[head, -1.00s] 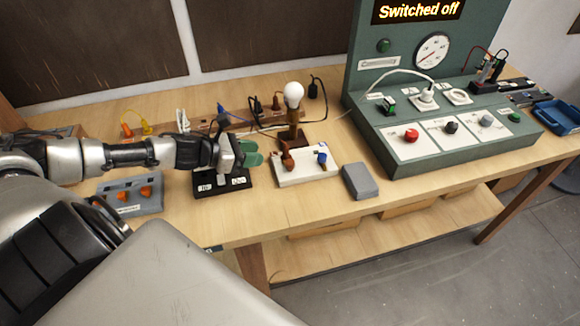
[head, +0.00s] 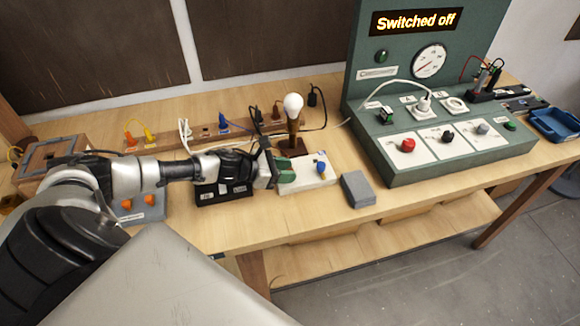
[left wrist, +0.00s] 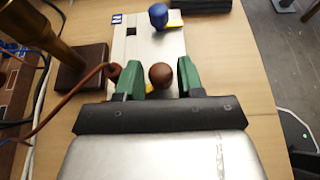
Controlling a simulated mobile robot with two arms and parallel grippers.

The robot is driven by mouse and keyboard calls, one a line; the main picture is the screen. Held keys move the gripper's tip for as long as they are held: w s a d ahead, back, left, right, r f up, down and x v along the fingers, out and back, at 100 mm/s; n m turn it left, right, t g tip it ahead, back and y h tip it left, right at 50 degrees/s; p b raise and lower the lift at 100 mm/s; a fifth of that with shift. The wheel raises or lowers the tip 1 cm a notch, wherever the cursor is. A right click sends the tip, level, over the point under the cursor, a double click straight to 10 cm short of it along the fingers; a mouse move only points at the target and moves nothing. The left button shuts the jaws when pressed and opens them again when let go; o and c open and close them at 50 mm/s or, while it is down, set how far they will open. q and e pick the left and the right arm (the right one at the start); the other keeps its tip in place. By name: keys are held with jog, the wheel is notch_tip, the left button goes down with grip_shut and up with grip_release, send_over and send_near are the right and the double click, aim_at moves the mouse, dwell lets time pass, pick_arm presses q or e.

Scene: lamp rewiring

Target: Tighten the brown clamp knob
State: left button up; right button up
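The brown clamp knob (left wrist: 161,76) stands on the white clamp block (left wrist: 150,48), which also shows in the head view (head: 310,184). In the left wrist view my left gripper (left wrist: 158,72) is open, with its green fingers on either side of the brown knob and gaps visible between them. In the head view the left gripper (head: 285,172) is over the near left of the block and hides the brown knob. A blue knob (left wrist: 158,15) is at the block's other end. A brown wire (left wrist: 88,82) ends beside the left finger. My right gripper is not in view.
The lamp with its bulb (head: 293,105) and brown base (left wrist: 80,68) stands right beside the block. A grey block (head: 357,188) lies to the right. The green test panel (head: 440,165) reads "Switched off". The table front edge is close.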

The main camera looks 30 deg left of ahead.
pick_arm(q)
jog(key=shift+w+d+f, duration=0.25)
jog(key=shift+w+d, duration=0.15)
jog(key=shift+w, duration=0.05)
jog(key=c, duration=0.6)
jog(key=m+g+h+b, duration=0.1)
jog(key=m+b, duration=0.1)
jog(key=b, duration=0.1)
jog(key=m+g+h+b, duration=0.1)
jog(key=g+h+b, duration=0.1)
jog(key=b, duration=0.2)
jog(key=shift+w+f+m, duration=0.1)
jog(key=shift+f+m, duration=0.1)
jog(key=shift+m, duration=0.2)
jog(key=shift+c, duration=0.2)
jog(key=shift+r+m+g+h+b, duration=0.3)
jog(key=shift+m+g+b, duration=0.2)
jog(key=shift+g+b, duration=0.15)
jog(key=o, duration=0.6)
